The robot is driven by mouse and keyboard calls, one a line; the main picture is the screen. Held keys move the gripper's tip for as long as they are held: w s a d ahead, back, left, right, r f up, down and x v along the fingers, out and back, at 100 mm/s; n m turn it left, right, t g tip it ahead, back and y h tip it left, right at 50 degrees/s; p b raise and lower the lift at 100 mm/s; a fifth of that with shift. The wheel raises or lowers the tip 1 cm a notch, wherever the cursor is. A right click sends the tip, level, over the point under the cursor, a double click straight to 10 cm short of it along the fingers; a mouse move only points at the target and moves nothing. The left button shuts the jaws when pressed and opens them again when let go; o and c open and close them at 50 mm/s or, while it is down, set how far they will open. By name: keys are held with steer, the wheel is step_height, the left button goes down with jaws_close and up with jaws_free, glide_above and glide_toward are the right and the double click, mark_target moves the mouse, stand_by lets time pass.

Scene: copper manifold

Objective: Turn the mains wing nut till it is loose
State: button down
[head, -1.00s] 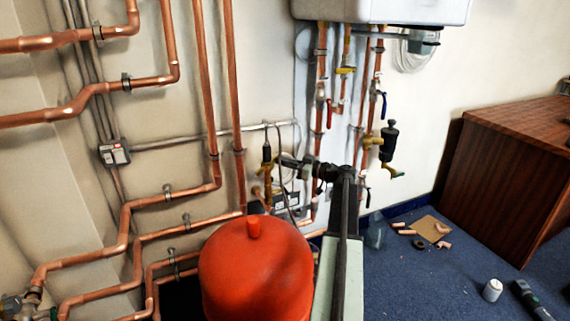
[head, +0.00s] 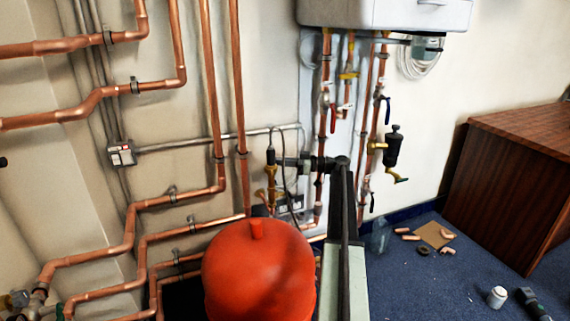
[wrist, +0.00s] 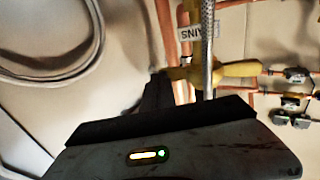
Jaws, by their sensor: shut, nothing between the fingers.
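A brass-yellow fitting with a bar-like arm (wrist: 235,69) shows in the wrist view, beside a white label (wrist: 198,31) reading MAINS upside down. It looks like the mains wing nut, though its full shape is partly hidden. A braided hose (wrist: 208,45) crosses in front of it. My gripper (wrist: 155,88) has its dark fingers shut and empty, close to the left end of the brass; I cannot tell whether they touch. In the head view my gripper (head: 281,161) is by the brass fitting (head: 271,188) on the wall, with little detail visible.
Copper pipes (head: 212,90) run along the wall at left. A white boiler (head: 385,13) hangs above more valves and pipes. A wooden cabinet (head: 500,190) stands at right; blue floor with small scraps lies before it.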

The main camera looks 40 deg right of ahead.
steer(key=shift+x, duration=2.2)
steer(key=shift+s+a, duration=0.2)
steer(key=shift+s, duration=0.05)
